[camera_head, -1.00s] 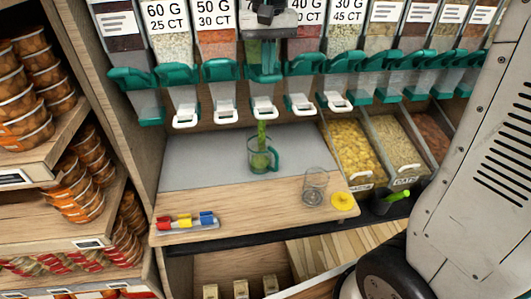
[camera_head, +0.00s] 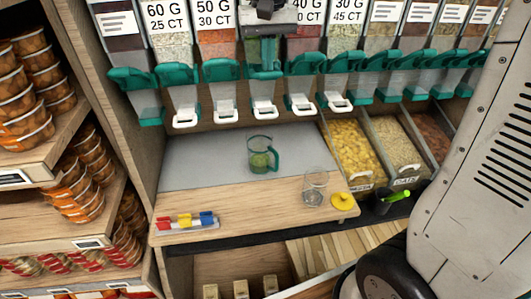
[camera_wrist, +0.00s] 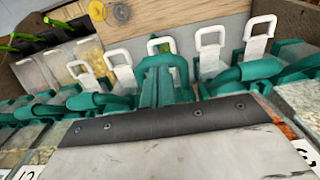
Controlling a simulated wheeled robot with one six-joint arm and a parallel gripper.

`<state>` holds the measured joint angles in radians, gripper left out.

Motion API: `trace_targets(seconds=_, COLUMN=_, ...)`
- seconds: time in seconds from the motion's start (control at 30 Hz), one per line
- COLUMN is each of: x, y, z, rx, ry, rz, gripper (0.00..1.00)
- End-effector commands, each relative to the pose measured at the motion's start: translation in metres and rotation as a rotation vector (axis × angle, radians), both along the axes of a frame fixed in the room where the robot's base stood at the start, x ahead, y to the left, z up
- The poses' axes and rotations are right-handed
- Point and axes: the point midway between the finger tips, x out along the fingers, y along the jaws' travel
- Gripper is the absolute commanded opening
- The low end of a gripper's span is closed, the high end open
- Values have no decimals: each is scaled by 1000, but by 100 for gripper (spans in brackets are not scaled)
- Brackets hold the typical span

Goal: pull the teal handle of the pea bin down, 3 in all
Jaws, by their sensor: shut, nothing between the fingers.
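The pea bin (camera_head: 263,52) is the middle dispenser of the row, with green contents behind its clear front. Its teal handle (camera_head: 264,70) shows below my gripper, and also at the centre of the wrist view (camera_wrist: 160,64). My gripper (camera_head: 266,14) is shut and empty at the top of the head view, in front of the pea bin's upper part and above the handle, apart from it. A clear measuring cup (camera_head: 262,153) with a teal handle stands on the grey mat below the pea bin. It holds some green peas at its bottom.
Neighbouring dispensers with teal handles (camera_head: 221,70) stand close on both sides. A glass jar (camera_head: 315,188), a yellow lid (camera_head: 343,201) and coloured clips (camera_head: 187,221) lie on the wooden counter (camera_head: 240,200). Open food bins (camera_head: 353,150) stand to the right; shelves of orange tubs (camera_head: 30,90) stand left.

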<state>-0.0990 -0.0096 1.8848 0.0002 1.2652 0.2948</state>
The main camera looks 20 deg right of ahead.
Motion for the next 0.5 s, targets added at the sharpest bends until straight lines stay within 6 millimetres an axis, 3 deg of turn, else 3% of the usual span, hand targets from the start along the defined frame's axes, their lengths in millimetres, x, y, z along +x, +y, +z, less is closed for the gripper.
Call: trace_targets(seconds=0.5, x=6, y=-2, z=44, rx=0, ry=2, rz=-1, gripper=0)
